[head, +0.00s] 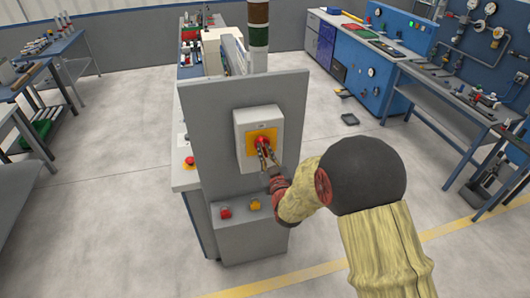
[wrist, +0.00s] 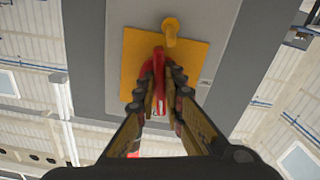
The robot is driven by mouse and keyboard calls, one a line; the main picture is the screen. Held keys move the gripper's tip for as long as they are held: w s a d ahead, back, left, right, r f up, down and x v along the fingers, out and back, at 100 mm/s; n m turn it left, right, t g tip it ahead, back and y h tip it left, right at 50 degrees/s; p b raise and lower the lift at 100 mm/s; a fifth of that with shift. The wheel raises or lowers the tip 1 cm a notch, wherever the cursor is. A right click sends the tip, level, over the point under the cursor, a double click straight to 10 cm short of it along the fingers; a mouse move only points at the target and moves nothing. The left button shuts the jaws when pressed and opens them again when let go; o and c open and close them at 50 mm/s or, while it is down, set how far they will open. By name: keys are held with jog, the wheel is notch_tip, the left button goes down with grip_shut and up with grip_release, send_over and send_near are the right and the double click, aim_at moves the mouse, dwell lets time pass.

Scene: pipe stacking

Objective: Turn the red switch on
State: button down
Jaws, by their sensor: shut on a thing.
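The red switch (head: 262,142) sits on a yellow plate (head: 252,136) in the middle of a light grey box (head: 246,117). The box is fixed to an upright grey panel (head: 290,95). My gripper (head: 264,152) is at the switch, with its two fingers on either side of the red handle. In the wrist view the fingers are shut on the red handle (wrist: 158,68), with the yellow plate (wrist: 200,60) behind it. The fingers hide part of the handle. I cannot tell the exact switch position.
Below the box, a lower console carries a red button (head: 225,212) and a yellow button (head: 255,204). A pole with brown and green bands (head: 258,25) stands behind the panel. Workbenches (head: 460,120) line the right side. The floor between is mostly clear.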

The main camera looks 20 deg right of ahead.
jog(key=shift+f+m+b, duration=0.15)
jog(key=shift+m+b, duration=0.55)
jog(key=shift+b, duration=0.2)
jog(key=shift+m+b, duration=0.6)
jog(key=shift+m, duration=0.1)
jog(key=c, duration=1.9)
grip_release()
jog(key=s, duration=1.2)
